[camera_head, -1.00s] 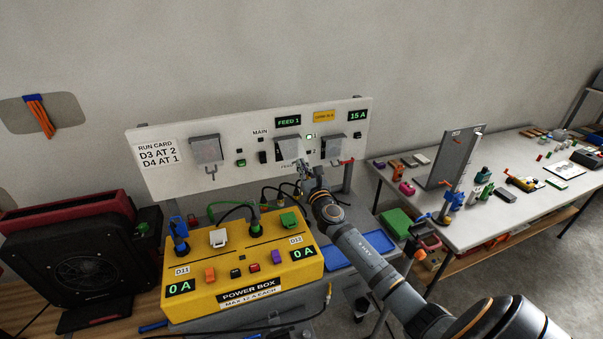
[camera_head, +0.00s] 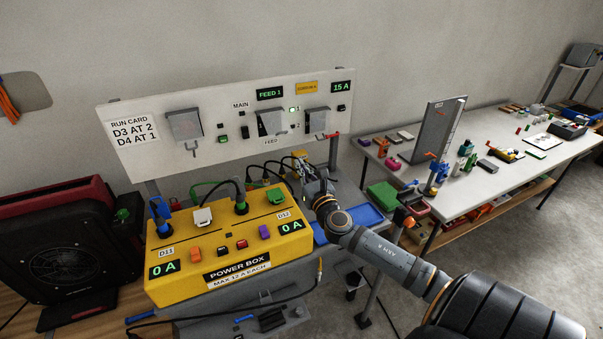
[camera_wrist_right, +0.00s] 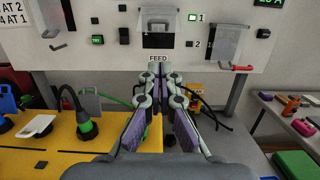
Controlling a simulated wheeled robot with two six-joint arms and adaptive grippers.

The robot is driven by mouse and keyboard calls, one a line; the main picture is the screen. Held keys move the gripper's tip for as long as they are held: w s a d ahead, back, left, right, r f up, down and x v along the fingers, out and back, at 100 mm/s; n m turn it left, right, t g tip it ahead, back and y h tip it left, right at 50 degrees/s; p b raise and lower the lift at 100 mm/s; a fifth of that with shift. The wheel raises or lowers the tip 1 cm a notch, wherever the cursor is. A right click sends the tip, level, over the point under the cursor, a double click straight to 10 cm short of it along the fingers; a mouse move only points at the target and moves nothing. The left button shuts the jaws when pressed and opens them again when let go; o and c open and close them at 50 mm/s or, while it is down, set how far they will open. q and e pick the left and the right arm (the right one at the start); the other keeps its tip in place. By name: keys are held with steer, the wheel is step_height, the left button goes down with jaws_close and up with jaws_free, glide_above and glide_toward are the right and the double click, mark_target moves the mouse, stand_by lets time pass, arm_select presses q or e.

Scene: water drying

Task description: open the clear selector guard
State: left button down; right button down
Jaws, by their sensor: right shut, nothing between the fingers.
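The middle guard (camera_head: 269,122), a clear greyish flap above the FEED label, hangs on the white panel (camera_head: 222,150). In the right wrist view the guard (camera_wrist_right: 156,20) shows at top centre, with a dark selector area under its lower part; I cannot tell whether it is slightly lifted. My right gripper (camera_head: 301,158) is below and right of this guard in the head view, apart from it. In the right wrist view its fingertips (camera_wrist_right: 160,70) are together and empty, below the FEED label. My left gripper is not in view.
Similar flaps hang at left (camera_head: 185,125) and right (camera_head: 317,121), the right one beside a red handle (camera_head: 328,136). The yellow power box (camera_head: 190,283), with plugs and cables, stands below the panel. A table (camera_head: 480,185) with small parts is at right.

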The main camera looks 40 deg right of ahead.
steer(key=shift+s+a+r, duration=0.1)
steer(key=shift+s+a, duration=0.15)
steer(key=shift+a, duration=0.1)
steer(key=shift+d, duration=0.1)
